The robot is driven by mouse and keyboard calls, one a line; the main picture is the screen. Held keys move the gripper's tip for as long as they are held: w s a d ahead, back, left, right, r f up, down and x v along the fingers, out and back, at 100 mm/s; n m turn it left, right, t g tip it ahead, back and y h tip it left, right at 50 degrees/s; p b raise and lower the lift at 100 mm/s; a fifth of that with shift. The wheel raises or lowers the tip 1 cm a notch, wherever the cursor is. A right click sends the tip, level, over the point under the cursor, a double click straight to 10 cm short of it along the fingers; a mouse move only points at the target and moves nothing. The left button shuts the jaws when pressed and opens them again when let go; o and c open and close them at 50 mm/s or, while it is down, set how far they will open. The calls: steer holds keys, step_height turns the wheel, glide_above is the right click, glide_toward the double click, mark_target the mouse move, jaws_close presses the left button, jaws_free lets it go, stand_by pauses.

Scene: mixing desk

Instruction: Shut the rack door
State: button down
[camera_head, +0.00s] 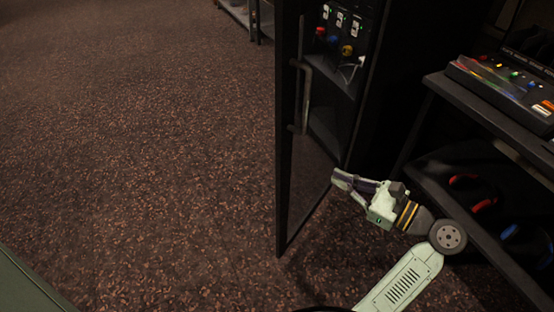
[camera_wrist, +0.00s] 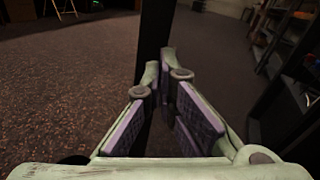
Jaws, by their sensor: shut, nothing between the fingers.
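The rack door (camera_head: 283,150) stands open, a tall dark-framed panel with its near edge toward me. A vertical bar handle (camera_head: 305,98) is on it. The rack (camera_head: 375,40) is behind it, dark, with coloured knobs or plugs inside. My gripper (camera_head: 338,176) is shut and empty, low at the right of the door's near edge, its tips pointing toward the panel. I cannot tell if they touch it. In the wrist view, the closed fingertips (camera_wrist: 160,62) are in front of a dark upright (camera_wrist: 156,30), which looks like the door's edge.
At the right is a desk (camera_head: 440,88) with a mixing console (camera_head: 505,85). Red headphones (camera_head: 472,190) and blue headphones (camera_head: 525,232) are on the shelf below, close to my arm. The carpet left of the door (camera_head: 140,140) is clear.

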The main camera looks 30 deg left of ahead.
steer(key=s+d+m, duration=0.1)
steer(key=s, duration=0.1)
steer(key=p, duration=0.1)
glide_toward(282, 160)
steer(key=shift+g+y, duration=0.4)
steer(key=a, duration=0.2)
steer(key=w+a, duration=0.1)
steer(key=a, duration=0.3)
steer(key=shift+w+a+f, duration=0.35)
steer(key=shift+a, duration=0.05)
